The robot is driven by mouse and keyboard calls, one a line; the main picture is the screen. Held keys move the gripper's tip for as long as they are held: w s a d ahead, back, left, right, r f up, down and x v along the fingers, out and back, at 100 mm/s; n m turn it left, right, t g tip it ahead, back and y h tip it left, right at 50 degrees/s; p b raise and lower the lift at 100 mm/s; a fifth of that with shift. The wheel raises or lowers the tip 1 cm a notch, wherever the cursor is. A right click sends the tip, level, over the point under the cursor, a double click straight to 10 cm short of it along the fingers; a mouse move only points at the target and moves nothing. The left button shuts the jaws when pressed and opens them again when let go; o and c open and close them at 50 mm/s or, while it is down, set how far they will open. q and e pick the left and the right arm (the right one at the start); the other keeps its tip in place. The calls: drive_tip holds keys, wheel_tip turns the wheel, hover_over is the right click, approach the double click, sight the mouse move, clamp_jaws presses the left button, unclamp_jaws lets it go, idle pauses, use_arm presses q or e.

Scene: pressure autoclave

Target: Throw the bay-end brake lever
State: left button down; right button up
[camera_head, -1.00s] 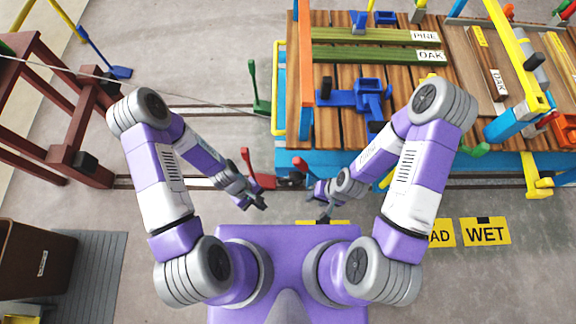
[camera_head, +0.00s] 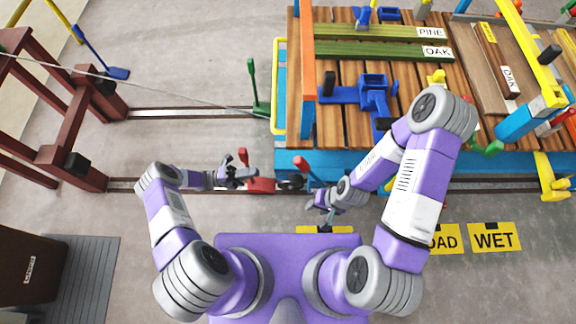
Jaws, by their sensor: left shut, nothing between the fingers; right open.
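A red upright handle (camera_head: 243,156) stands by a red block (camera_head: 262,185) at the left end of the cart, on the near rail. A second red-tipped lever (camera_head: 301,163) stands at the cart's near left corner, just right of the wheel. Neither has a label I can read as the bay-end brake. My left gripper (camera_head: 248,178) is shut and empty, just below the first red handle and left of the block. I cannot tell whether it touches the handle. My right gripper (camera_head: 322,207) is open, below the second lever and near the cart's side.
The cart (camera_head: 330,118) carries planks and blue clamps. A green lever (camera_head: 252,78) stands at its far left end. Rails (camera_head: 190,112) run left to a dark red frame (camera_head: 75,115), with a thin cable above. The floor between the rails is clear.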

use_arm(q)
drive_tip(key=p+x, duration=0.2)
drive_tip(key=x, duration=1.2)
use_arm(e)
drive_tip(key=shift+r, duration=0.95)
